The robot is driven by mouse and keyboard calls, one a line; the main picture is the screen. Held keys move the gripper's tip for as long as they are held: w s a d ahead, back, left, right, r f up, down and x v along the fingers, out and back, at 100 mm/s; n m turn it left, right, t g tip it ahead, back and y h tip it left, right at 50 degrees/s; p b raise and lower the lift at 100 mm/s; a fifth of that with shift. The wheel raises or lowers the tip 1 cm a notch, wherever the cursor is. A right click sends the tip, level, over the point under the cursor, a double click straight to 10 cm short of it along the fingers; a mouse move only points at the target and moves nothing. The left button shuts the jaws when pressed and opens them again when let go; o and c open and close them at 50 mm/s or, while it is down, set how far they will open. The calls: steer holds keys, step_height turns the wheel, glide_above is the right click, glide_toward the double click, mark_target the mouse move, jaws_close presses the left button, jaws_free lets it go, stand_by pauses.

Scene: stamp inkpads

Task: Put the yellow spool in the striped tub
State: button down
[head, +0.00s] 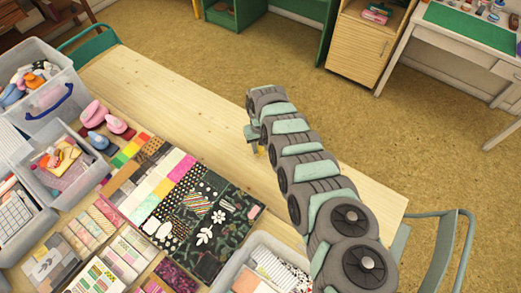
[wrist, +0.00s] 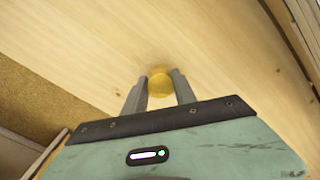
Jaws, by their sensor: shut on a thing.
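The yellow spool (wrist: 160,82) sits between the two grey fingers of my gripper (wrist: 159,77) in the wrist view, with bare wood behind it. My gripper is shut on it. In the head view my gripper (head: 257,145) hangs over the right part of the long wooden table, and only a small bit of yellow shows by it. I cannot tell whether the spool touches the table or is held just above it. I cannot make out a striped tub for certain in either view.
Patterned sheets and swatches (head: 205,212) cover the table's left and middle. Clear bins (head: 40,95) stand at the far left, and another bin (head: 232,262) stands at the bottom edge beside my arm. A bare wood strip (head: 165,90) runs along the far edge.

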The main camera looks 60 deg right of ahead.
mark_target(261, 147)
steer(key=shift+a+f, duration=0.15)
steer(key=shift+f, duration=0.75)
steer(key=shift+r, duration=0.2)
steer(key=shift+f, duration=0.15)
steer(key=c, duration=1)
jaws_free()
steer(key=r+p, duration=0.2)
steer(key=r, duration=0.3)
steer(key=r+p, duration=0.1)
steer(key=r, duration=0.4)
steer(key=shift+d+r+p, duration=0.2)
steer(key=shift+r+p, duration=0.1)
steer(key=shift+p, duration=0.05)
steer(key=shift+o, duration=0.5)
steer(key=shift+a+r, duration=0.1)
steer(key=shift+r, duration=0.75)
